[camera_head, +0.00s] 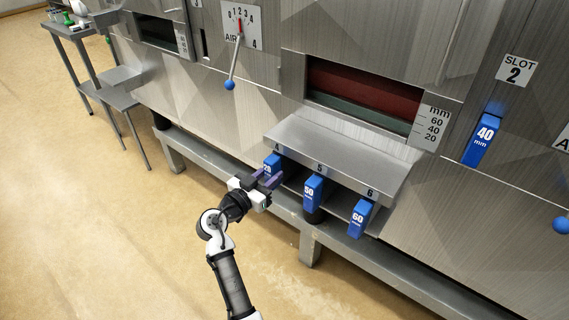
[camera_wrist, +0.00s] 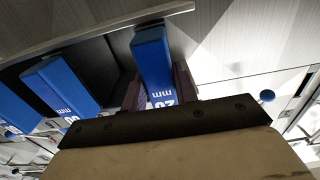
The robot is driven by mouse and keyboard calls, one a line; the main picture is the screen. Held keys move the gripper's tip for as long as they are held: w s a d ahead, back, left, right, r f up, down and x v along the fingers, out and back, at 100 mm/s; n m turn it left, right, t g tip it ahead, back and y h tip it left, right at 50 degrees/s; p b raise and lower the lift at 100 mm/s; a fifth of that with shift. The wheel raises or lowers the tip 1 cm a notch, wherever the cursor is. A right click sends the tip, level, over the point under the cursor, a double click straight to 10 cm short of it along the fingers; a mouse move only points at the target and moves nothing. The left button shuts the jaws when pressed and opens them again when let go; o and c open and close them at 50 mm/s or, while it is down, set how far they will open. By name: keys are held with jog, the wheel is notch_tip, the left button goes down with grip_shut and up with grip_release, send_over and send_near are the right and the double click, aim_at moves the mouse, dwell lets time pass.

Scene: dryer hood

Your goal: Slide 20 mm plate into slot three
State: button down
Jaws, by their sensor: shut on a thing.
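The 20 mm plate shows as a blue handle marked 20 (camera_head: 271,161) at the rack's left place, under the number 4. My gripper (camera_head: 268,179) is at that handle, with its purple fingers on either side of it. In the wrist view the blue 20 mm handle (camera_wrist: 153,62) stands between my two fingers, which are shut on it. The plate's body behind the handle is hidden under the rack.
The steel rack (camera_head: 338,158) also holds blue handles marked 50 (camera_head: 313,195) and 60 (camera_head: 359,219), right of my gripper. A blue 40 mm handle (camera_head: 482,140) sits under the SLOT 2 label (camera_head: 515,70). A blue-knobbed lever (camera_head: 232,70) hangs upper left.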

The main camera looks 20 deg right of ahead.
jog(key=shift+s+a, duration=0.1)
jog(key=shift+a, duration=0.05)
jog(key=b+v, duration=0.3)
jog(key=v, duration=0.9)
jog(key=shift+s+a, duration=0.15)
jog(key=shift+a, duration=0.05)
dwell(2.9)
jog(key=shift+s+a, duration=0.1)
jog(key=shift+a, duration=0.05)
dwell(1.0)
jog(key=b+v, duration=0.1)
jog(key=v, duration=0.2)
jog(key=shift+s+a, duration=0.15)
dwell(0.5)
jog(key=v, duration=1)
jog(key=shift+r, duration=0.1)
